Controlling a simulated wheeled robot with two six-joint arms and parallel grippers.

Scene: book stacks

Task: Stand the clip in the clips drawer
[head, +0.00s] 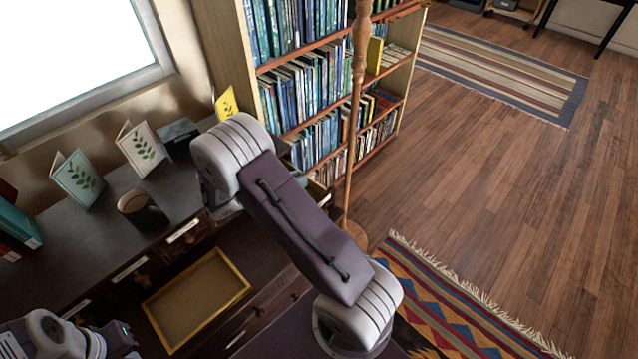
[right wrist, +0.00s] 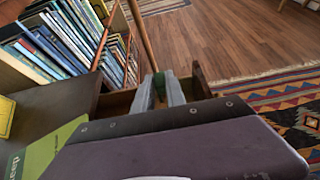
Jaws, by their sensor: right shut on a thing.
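In the right wrist view my right gripper (right wrist: 159,94) is shut on a small green thing, probably the clip (right wrist: 158,79). Only a little of it shows between the grey fingers. The fingers point into or just over an open wooden drawer (right wrist: 116,103), whose walls show on both sides. I cannot tell whether the clip touches the drawer floor. In the head view my right arm covers most of this drawer, and the gripper is largely hidden behind it. My left gripper (head: 116,342) is at the lower left of the head view; its jaw opening is unclear.
A full bookcase (head: 318,97) and a wooden pole (head: 357,110) stand close to the drawer. Open floor (head: 520,200) lies to the right.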

